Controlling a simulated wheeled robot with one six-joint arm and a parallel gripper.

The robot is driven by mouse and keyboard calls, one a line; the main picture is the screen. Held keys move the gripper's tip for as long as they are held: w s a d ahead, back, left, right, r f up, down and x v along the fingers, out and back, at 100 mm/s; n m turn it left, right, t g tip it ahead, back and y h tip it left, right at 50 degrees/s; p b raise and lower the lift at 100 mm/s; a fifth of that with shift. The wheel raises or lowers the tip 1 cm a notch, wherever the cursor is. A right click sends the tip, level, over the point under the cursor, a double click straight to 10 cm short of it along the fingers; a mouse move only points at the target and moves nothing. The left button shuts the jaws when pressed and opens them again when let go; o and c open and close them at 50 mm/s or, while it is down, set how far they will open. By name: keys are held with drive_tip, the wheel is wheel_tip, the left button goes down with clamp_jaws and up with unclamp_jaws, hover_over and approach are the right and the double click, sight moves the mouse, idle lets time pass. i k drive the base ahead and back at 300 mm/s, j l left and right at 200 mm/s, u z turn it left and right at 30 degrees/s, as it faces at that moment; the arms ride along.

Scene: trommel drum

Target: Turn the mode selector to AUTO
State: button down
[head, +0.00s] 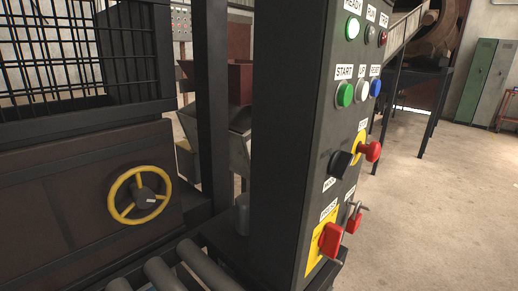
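The mode selector (341,164) is a black knob on the right-hand face of a dark control cabinet (282,150). A white label (329,184), apparently reading MODE, sits just below it. I see the panel at a steep angle, so I cannot tell which position the knob points to. The small position marks around it are too faint to read. A red mushroom stop button (369,151) on a yellow plate sits close to its right. My gripper is not in view.
A red rotary handle (331,240) and a smaller red switch (354,219) stick out below the selector. A green start button (345,95) and blue button (376,88) sit above. A yellow handwheel (139,196) is left. Open floor (435,205) lies right.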

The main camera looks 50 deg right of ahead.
sight(340, 163)
drive_tip(key=z, duration=1.55)
